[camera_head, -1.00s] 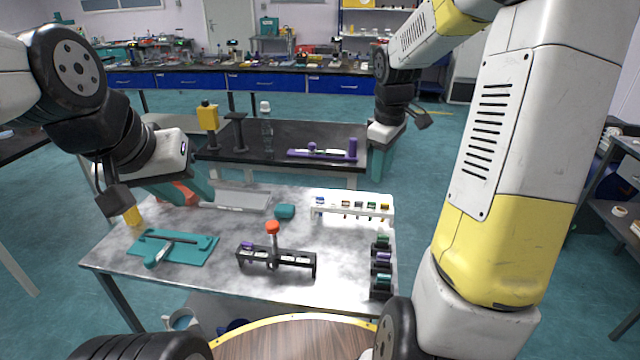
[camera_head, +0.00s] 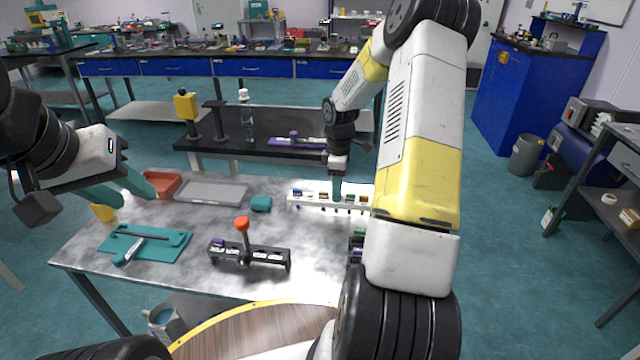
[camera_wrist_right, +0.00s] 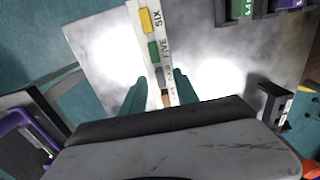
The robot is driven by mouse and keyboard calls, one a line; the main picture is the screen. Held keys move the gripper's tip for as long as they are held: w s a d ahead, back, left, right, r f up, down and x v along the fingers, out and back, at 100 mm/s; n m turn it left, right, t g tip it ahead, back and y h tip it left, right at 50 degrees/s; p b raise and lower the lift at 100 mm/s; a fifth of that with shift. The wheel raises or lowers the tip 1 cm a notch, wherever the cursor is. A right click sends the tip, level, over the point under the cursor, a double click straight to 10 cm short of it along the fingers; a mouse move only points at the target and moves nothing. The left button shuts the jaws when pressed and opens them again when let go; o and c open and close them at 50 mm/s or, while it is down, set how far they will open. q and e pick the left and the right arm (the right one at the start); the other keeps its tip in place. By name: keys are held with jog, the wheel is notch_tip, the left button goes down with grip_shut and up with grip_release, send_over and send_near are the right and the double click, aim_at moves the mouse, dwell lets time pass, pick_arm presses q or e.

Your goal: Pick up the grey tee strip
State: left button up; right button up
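The white rack (camera_head: 300,203) stands at the table's back right and holds several small coloured strips. In the right wrist view, the rack (camera_wrist_right: 137,32) runs down between my fingers. A small grey piece (camera_wrist_right: 160,77), which looks like the grey tee strip, sits in it between a green strip (camera_wrist_right: 153,50) and an orange-brown one (camera_wrist_right: 166,101). My right gripper (camera_head: 337,194) is at the rack, pointing down and hiding part of it. In its wrist view the gripper (camera_wrist_right: 160,90) is open, one finger on each side of the rack. My left gripper (camera_head: 125,196) looks open and empty over the table's left side.
A black holder (camera_head: 262,257) with an orange-red knob stands at the front middle. A teal board (camera_head: 170,250) with a tool lies left. Racked green and purple pieces stand right.

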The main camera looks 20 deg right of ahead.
jog(key=shift+f, duration=0.4)
jog(key=shift+c, duration=0.5)
grip_shut()
notch_tip(320, 180, up, 10)
